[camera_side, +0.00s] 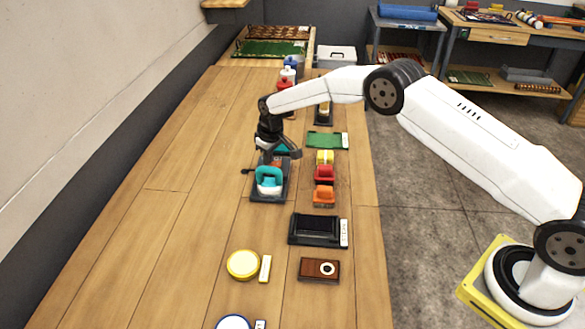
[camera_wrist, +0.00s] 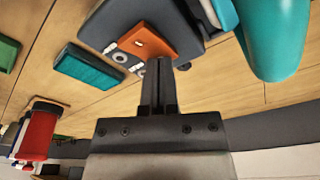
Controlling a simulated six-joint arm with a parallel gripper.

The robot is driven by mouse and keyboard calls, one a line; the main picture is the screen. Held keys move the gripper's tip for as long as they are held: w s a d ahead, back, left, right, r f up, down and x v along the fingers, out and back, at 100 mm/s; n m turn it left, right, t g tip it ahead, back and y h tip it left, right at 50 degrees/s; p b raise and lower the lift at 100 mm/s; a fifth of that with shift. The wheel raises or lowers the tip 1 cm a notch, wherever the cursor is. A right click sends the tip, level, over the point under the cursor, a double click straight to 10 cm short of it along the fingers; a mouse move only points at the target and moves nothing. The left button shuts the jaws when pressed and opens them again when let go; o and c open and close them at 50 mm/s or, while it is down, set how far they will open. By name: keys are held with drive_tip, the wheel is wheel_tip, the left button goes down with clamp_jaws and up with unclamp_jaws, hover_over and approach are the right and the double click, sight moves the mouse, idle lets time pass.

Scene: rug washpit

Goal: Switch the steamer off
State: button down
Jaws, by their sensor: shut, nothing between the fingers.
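The steamer is a teal, looped body (camera_side: 268,176) on a dark base plate (camera_side: 268,197); its teal part also fills the upper right of the wrist view (camera_wrist: 278,40). An orange rocker-like piece (camera_wrist: 148,42) sits on the far end of the dark base, beside white plates with round marks. My gripper (camera_side: 282,156) is low over that end of the base. In the wrist view its fingers (camera_wrist: 158,62) are together and empty, their tips close to the orange piece's lower edge. I cannot tell whether they touch it. My gripper partly hides that end in the side view.
Yellow, red and orange dispensers (camera_side: 324,174) stand to the right. A green pad (camera_side: 323,140) and red and blue bottles (camera_side: 285,80) are farther back. Nearer are a black tray (camera_side: 315,230), a brown box (camera_side: 320,268) and a yellow tin (camera_side: 242,264). The left bench is clear.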

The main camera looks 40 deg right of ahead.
sight(271, 165)
drive_tip(key=shift+r, duration=3.5)
drive_tip(key=s+d+r+m, duration=0.1)
drive_tip(key=s+d+r, duration=0.1)
drive_tip(key=s, duration=1.5)
drive_tip(key=s+d+r+m, duration=0.2)
drive_tip(key=s+r, duration=0.1)
drive_tip(key=s, duration=1.5)
drive_tip(key=shift+s+d+r+t, duration=0.2)
drive_tip(key=shift+s+d+t, duration=0.1)
drive_tip(key=shift+d+t, duration=0.1)
